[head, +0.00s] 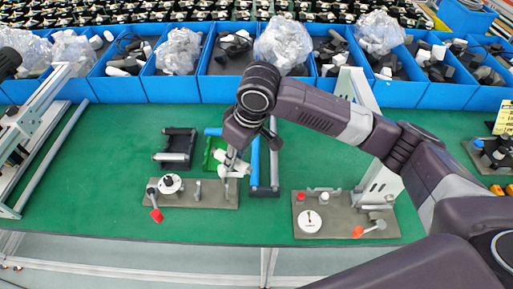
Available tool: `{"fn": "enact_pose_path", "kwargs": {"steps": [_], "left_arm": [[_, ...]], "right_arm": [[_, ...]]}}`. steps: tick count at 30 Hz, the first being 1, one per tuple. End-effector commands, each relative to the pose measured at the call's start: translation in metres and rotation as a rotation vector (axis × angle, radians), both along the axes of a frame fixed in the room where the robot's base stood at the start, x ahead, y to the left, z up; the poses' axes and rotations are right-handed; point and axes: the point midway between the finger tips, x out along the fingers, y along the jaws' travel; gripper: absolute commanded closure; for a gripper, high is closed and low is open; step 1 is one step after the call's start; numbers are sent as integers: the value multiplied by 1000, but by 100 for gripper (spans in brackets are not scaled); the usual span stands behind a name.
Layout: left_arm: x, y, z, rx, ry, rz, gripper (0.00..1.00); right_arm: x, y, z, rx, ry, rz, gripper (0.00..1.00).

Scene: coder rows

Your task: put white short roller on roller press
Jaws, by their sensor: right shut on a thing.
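My right gripper (232,163) reaches in from the right and points down above the left roller press (212,196). It is shut on a small white piece that looks like the white short roller (240,168); the fingers and arm hide part of it. I cannot tell whether it touches the press. A second, similar press (310,221) stands to the right, with a white upright behind. My left gripper is not in view.
A row of blue bins (170,88) with parts and plastic bags lines the back of the green table (105,200). A black frame (176,148) and a blue-sided frame (255,165) lie behind the left press. A metal rail fixture (40,115) stands at left.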

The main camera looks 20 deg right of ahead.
Motion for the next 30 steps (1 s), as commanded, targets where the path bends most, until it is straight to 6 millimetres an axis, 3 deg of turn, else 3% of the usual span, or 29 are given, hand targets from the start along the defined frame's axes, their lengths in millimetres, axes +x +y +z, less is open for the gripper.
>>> {"fn": "enact_pose_path", "kwargs": {"steps": [1, 6, 12, 20, 30], "left_arm": [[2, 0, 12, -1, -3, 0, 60], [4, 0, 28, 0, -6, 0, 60], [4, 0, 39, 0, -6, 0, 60], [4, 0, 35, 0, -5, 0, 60], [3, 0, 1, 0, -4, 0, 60]], "right_arm": [[4, 13, -2, 4, 4, 69, 100], [15, 48, -24, 9, -7, 307, 100], [21, 74, -45, 10, -24, 497, 100], [23, 83, -60, 10, -35, 573, 100], [23, 82, -89, 10, -36, 571, 100]]}}
